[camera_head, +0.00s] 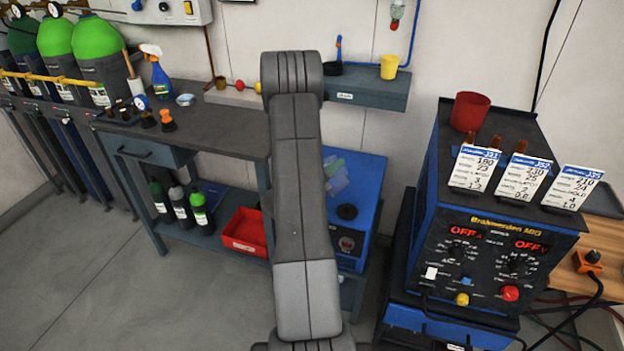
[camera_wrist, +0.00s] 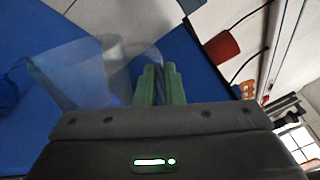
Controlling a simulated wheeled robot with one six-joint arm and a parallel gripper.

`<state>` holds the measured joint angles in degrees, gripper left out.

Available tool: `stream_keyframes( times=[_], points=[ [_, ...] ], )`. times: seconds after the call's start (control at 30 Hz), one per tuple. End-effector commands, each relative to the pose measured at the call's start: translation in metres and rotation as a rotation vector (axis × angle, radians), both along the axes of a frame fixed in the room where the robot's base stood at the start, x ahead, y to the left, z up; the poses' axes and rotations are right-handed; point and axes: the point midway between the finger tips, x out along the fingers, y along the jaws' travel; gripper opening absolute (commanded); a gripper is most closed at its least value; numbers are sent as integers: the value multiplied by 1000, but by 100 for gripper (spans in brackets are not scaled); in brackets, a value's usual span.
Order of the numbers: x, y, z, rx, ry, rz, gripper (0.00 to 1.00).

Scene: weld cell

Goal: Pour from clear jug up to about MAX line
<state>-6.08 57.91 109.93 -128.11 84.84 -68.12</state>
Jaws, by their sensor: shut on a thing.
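My gripper (camera_wrist: 160,70) has green fingers shut on the clear jug (camera_wrist: 82,72), which shows to their left in the wrist view. In the head view the jug (camera_head: 341,174) is a pale translucent shape just right of my arm, above the blue unit (camera_head: 372,190). My arm hides part of both. A black round cap or opening (camera_head: 347,212) is on the unit's top, just below the jug in the picture. The jug's exact tilt and liquid level are unclear. I cannot make out a MAX line or any stream.
A dark workbench (camera_head: 215,120) with a spray bottle (camera_head: 160,78) is left. A red bin (camera_head: 245,231) sits on its lower shelf. The welder (camera_head: 490,220) stands right, with a red cup (camera_head: 469,111) and cards on top. A wall shelf (camera_head: 365,90) holds a yellow cup (camera_head: 389,67).

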Motion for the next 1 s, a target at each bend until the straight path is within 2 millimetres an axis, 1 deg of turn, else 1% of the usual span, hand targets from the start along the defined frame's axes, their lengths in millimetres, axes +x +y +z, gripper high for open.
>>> stream_keyframes(
  times=[1.0],
  points=[
    [2,3,3,-30,27,0,0]
  ],
)
